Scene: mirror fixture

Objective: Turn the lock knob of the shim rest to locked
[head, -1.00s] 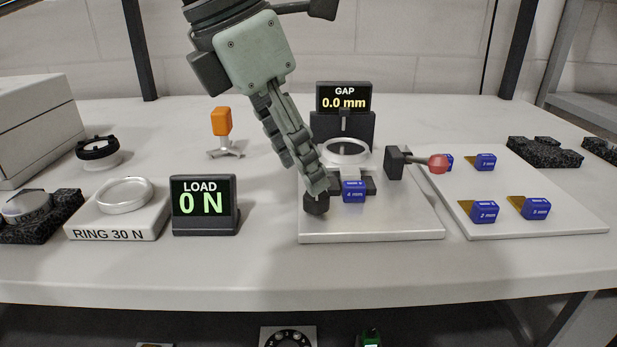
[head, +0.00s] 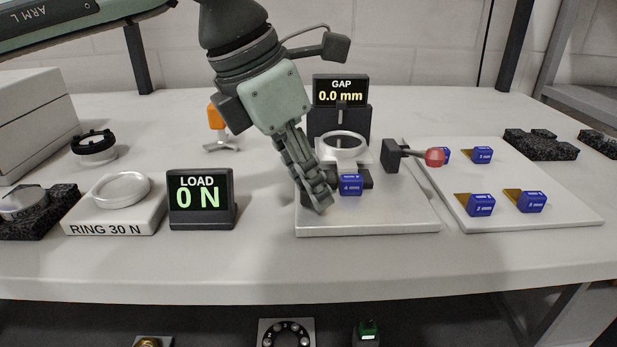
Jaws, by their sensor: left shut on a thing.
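The shim rest (head: 366,177) is a dark block on the pale base plate (head: 385,224). A blue-handled shim (head: 350,186) sits at it. The lock knob (head: 305,196) is a small dark knob at the left of the rest; my gripper hides most of it, so its angle cannot be read. My left gripper (head: 321,203) comes down from the upper left, tilted, with its fingers shut on the knob. My right gripper is not in view.
A gap display (head: 340,92) reading 0.0 mm and a mirror ring (head: 343,146) stand behind. A red-ended lever (head: 434,157) sticks out to the right. A load display (head: 201,200) reading 0 N stands left. A tray (head: 560,220) with several blue shims lies right.

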